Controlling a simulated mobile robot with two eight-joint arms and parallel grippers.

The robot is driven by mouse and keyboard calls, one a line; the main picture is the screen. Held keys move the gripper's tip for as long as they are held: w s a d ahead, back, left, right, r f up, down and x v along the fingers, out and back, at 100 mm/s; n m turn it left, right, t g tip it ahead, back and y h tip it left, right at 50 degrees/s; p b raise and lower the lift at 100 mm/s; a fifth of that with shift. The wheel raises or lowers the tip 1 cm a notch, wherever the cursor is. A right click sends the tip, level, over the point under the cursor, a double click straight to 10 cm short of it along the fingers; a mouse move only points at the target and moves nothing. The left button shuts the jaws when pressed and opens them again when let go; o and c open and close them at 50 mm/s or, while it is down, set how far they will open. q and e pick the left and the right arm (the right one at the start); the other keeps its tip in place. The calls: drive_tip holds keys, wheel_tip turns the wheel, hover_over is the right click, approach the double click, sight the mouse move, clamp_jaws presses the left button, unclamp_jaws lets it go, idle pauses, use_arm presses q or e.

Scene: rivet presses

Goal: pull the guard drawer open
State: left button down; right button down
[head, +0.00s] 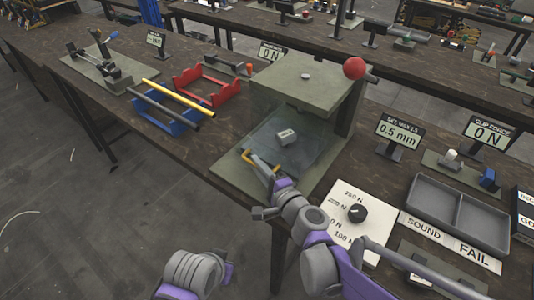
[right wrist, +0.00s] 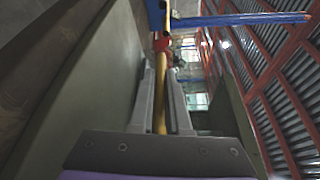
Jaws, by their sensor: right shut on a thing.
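The guard drawer (head: 300,150) is a clear, see-through box at the front of the grey-green press (head: 310,85). Its yellow handle (head: 247,158) is at its front left side. My right gripper (head: 262,166) is at the handle. In the right wrist view, its two fingers stand on either side of the yellow handle bar (right wrist: 161,85) and are shut on it. A small pale part (head: 286,136) shows through the clear guard. Part of my left arm shows at the bottom of the head view, but its gripper does not.
A red ball knob (head: 355,68) is on the press. Blue (head: 170,118) and red (head: 206,86) racks stand left of it; the blue one carries bars. A dial panel (head: 350,217) and a grey two-part tray (head: 458,212) are at right. Open floor lies before the table.

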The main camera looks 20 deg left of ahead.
drive_tip(key=s, duration=0.2)
drive_tip(key=s+a, duration=0.1)
drive_tip(key=s, duration=0.1)
drive_tip(key=s+a+p, duration=0.1)
drive_tip(key=s, duration=0.1)
drive_tip(key=shift+s+a, duration=0.2)
drive_tip(key=shift+s, duration=0.1)
drive_tip(key=c, duration=0.9)
unclamp_jaws()
drive_tip(key=shift+s+d, duration=0.1)
drive_tip(key=p+v, duration=0.1)
drive_tip(key=v, duration=0.9)
drive_tip(key=shift+s+d, duration=0.2)
drive_tip(key=shift+d, duration=0.05)
drive_tip(key=shift+r, duration=0.1)
